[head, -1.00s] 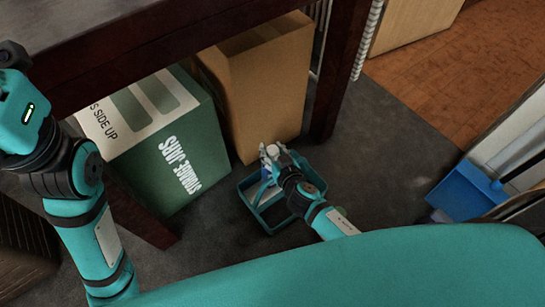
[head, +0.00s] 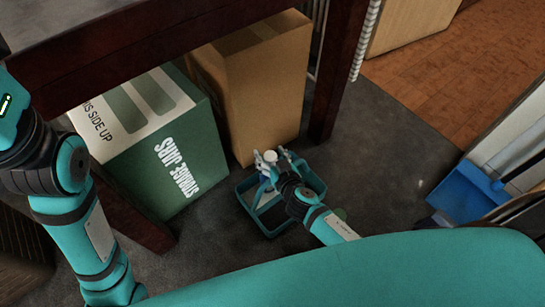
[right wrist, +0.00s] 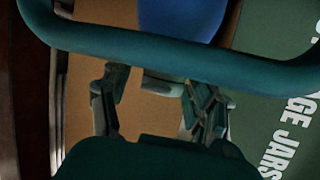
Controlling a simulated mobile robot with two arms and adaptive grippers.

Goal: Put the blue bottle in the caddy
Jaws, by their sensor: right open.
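The teal caddy (head: 247,208) stands on the dark floor in front of the boxes, with its handle over the middle. My right gripper (head: 271,157) is over its far part, fingers spread apart. In the right wrist view the gripper (right wrist: 150,90) is open, and the caddy handle (right wrist: 160,55) crosses the picture close by. A rounded blue thing, likely the blue bottle (right wrist: 183,16), shows past the handle, clear of the fingers. A pale piece between the fingers is unclear. I cannot make out the bottle in the head view, nor its base. My left gripper is out of view.
A green storage-jars box (head: 165,150) and a tall brown carton (head: 262,95) stand under the dark table (head: 130,55), close behind the caddy. A table leg (head: 328,75) is to their right. A blue dustpan (head: 465,190) lies at right. Floor between is clear.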

